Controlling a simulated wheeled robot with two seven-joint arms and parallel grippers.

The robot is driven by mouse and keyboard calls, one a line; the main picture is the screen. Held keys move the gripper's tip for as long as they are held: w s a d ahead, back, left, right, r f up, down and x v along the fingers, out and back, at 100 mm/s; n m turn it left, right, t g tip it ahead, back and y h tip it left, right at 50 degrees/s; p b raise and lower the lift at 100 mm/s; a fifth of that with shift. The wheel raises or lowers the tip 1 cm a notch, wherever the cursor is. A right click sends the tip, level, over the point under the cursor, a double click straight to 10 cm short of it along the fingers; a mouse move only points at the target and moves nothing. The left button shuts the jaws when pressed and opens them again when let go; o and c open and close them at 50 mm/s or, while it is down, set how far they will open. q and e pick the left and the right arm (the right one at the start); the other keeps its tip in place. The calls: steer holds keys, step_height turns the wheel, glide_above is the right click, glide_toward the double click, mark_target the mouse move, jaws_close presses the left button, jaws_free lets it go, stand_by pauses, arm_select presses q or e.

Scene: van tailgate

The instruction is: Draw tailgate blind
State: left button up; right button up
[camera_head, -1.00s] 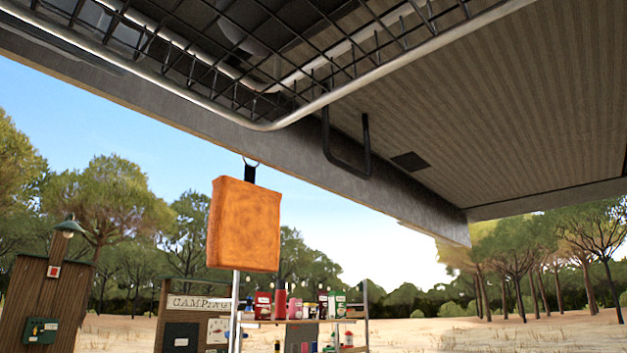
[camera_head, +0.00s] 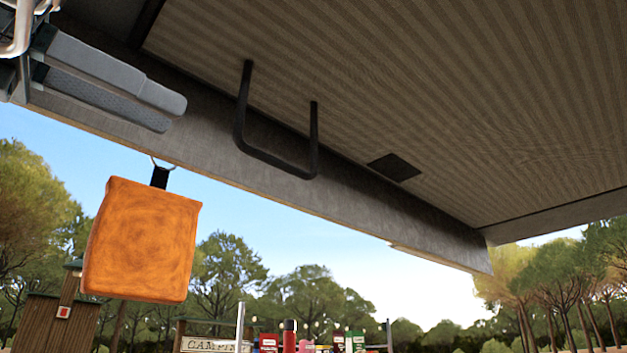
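A black U-shaped handle (camera_head: 275,155) hangs at the inner edge of the ribbed ceiling panel (camera_head: 420,90), in front of the long grey edge beam (camera_head: 370,215). I cannot tell which part is the blind itself. My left gripper (camera_head: 172,113) comes in at the upper left. Its two grey fingers point right and down, and a dotted pad face shows between them. It looks open and empty, to the left of the handle and apart from it. My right gripper is not in view.
An orange toast-shaped block (camera_head: 140,240) hangs by a black strap and ring below the beam, under my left gripper. A dark square patch (camera_head: 394,167) sits on the ceiling right of the handle. Shelves with cans, a wooden post and trees stand farther off.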

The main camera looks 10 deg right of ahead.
mark_target(302, 174)
arm_select(q)
steer(key=p+x, duration=0.2)
steer(key=x, duration=0.3)
steer(key=shift+w+d+r, duration=0.1)
steer(key=shift+r, duration=0.05)
steer(key=p+x, duration=0.4)
steer(key=x, duration=0.7)
steer(key=shift+w+d+p, duration=0.2)
steer(key=shift+d+p, duration=0.1)
steer(key=shift+p, duration=0.1)
steer(key=shift+w+d, duration=0.15)
steer(key=shift+d, duration=0.05)
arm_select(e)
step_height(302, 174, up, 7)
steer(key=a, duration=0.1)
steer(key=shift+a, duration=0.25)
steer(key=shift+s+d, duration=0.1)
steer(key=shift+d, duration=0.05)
arm_select(q)
jaws_close()
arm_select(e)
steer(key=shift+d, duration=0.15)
